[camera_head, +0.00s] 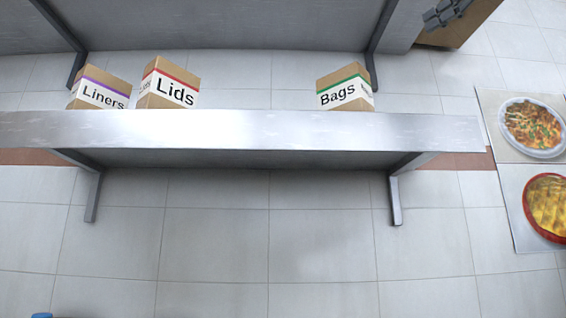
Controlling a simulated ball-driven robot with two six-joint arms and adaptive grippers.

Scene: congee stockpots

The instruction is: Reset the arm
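Neither of my grippers shows in the head view, and no part of my arms can be made out for sure. The view holds a tiled wall with a metal shelf (240,130) across it. I cannot tell what either gripper holds or how it is posed.
On the shelf stand boxes labelled Liners (103,93), Lids (175,90) and Bags (345,94). Another shelf (210,25) runs above. Food pictures (532,128) hang at the right. A small blue thing (42,316) is cut off at the bottom left. The wall below the shelf is bare.

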